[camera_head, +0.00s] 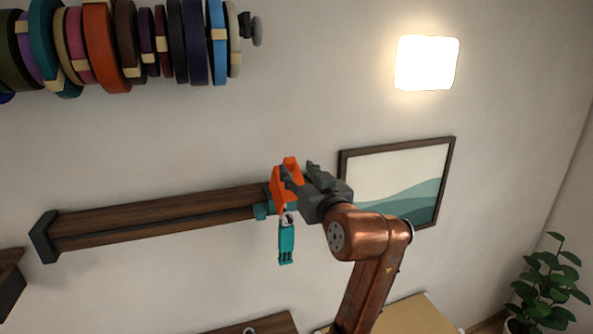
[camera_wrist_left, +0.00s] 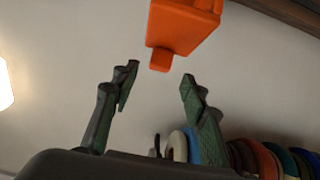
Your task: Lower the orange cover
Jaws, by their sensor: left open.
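The orange cover (camera_head: 280,190) sits at the right end of the dark wooden rail on the wall. In the left wrist view the orange cover (camera_wrist_left: 185,25) is at the top, with a small tab pointing down toward the gap between my fingers. My left gripper (camera_head: 302,185) is just right of the cover in the head view. In the left wrist view its two fingers (camera_wrist_left: 157,80) are spread and nothing is between them. The cover's tab is just beyond the fingertips, apart from them. My right gripper is not in view.
The wooden rail (camera_head: 160,217) runs along the wall, with a teal block (camera_head: 262,211) near its right end. A teal clip (camera_head: 287,243) hangs below the cover. Coloured spools (camera_head: 105,45) hang at the upper left. A framed picture (camera_head: 405,180) is behind my arm.

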